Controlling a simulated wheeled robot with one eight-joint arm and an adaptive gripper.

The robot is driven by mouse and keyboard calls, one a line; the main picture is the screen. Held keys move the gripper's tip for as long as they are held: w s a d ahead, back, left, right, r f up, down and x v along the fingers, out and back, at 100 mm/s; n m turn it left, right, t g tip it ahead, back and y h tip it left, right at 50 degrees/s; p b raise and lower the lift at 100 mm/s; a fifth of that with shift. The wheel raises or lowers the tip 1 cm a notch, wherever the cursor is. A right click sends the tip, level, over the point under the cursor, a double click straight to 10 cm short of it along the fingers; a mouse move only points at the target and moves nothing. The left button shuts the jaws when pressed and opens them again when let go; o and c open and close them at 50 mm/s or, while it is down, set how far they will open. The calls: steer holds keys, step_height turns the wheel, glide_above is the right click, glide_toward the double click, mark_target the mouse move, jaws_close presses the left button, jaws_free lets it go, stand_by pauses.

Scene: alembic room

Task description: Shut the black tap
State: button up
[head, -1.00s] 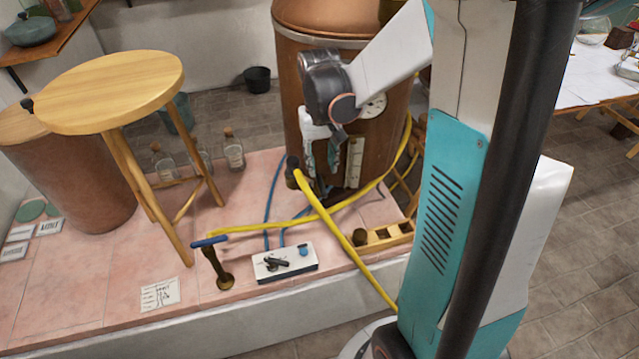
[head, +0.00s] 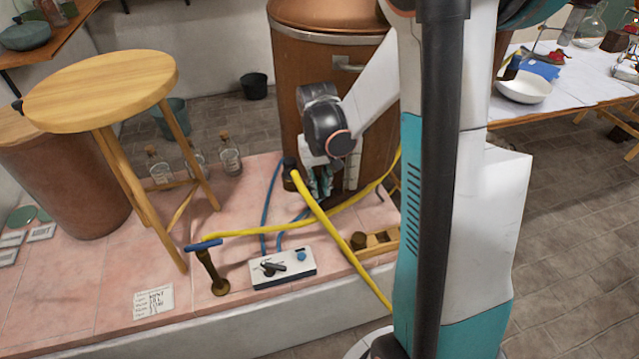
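A white box (head: 299,271) on the pink tiled ledge (head: 100,315) carries a black lever-like tap (head: 272,267) and a blue knob (head: 301,256). I cannot tell from this view whether the black tap is open or shut. My gripper (head: 320,188) points down in front of the copper vessel (head: 290,90), behind and above the white box and apart from it. Its teal fingers are small and partly hidden behind the yellow hose (head: 325,210), so their opening is unclear. My arm hides the vessel's right part.
A wooden stool (head: 100,90) stands at left. A brass hand pump with a blue handle (head: 210,268) stands left of the box. Blue tubes (head: 269,205) run behind the box. A wooden rack (head: 378,242) sits to its right. A table (head: 560,105) stands at the back right.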

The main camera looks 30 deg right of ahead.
steer(key=shift+d+n, duration=0.1)
steer(key=shift+n, duration=0.2)
jaws_close()
steer(key=n, duration=0.3)
steer(key=d+n, duration=0.1)
steer(key=n, duration=0.3)
steer(key=d+n, duration=0.1)
steer(key=n, duration=0.2)
steer(key=shift+w+d+n, duration=0.15)
steer(key=shift+w+n, duration=0.05)
steer(key=shift+n, duration=0.2)
steer(key=o, duration=0.8)
jaws_free()
steer(key=shift+c, duration=0.2)
